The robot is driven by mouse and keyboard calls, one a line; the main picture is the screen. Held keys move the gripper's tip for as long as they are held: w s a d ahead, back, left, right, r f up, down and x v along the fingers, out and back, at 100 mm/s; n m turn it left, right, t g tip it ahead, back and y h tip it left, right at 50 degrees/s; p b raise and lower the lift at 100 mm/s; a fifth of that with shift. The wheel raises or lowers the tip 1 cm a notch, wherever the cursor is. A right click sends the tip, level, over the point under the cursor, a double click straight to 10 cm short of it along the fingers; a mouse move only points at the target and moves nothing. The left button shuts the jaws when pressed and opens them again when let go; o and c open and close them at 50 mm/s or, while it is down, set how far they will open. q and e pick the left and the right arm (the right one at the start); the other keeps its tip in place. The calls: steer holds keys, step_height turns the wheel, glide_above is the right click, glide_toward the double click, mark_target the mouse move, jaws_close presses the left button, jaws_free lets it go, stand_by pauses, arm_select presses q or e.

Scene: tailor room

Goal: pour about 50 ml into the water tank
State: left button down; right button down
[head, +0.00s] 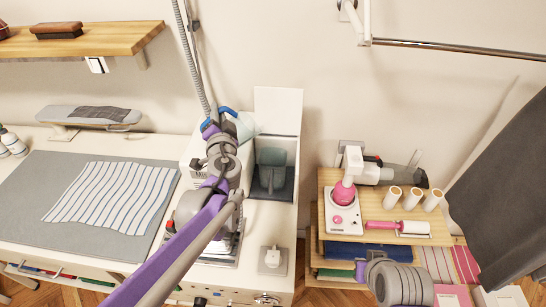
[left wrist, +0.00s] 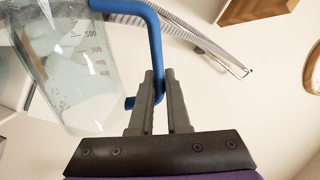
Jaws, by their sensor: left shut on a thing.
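My left gripper (left wrist: 160,85) is shut on the blue handle (left wrist: 148,22) of a clear measuring jug (left wrist: 68,65). The jug has printed marks on its side; the liquid level inside is hard to make out. In the head view the jug (head: 243,127) is held above the white steam station (head: 200,152), at the left of an open white bay with a raised lid (head: 278,108). My left arm and wrist hide much of the station. I cannot tell for sure which part is the water tank. A grey-green container (head: 271,158) sits inside the bay.
An ironing mat (head: 60,175) with a striped cloth (head: 112,195) lies on the left. A wooden shelf unit (head: 322,205) with spools stands to the right. A wall shelf (head: 85,42) is at upper left.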

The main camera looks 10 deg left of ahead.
stand_by(0.3)
arm_select(q)
steer(key=shift+s+a+f+n, duration=0.15)
steer(key=shift+s+a+n, duration=0.1)
steer(key=shift+a+n, duration=0.5)
steer(key=s+a+f+n, duration=0.2)
steer(key=a+f+n, duration=0.3)
steer(key=a+n, duration=0.2)
steer(key=shift+a+n, duration=0.25)
steer(key=shift+n, duration=0.6)
steer(key=shift+s+f, duration=0.1)
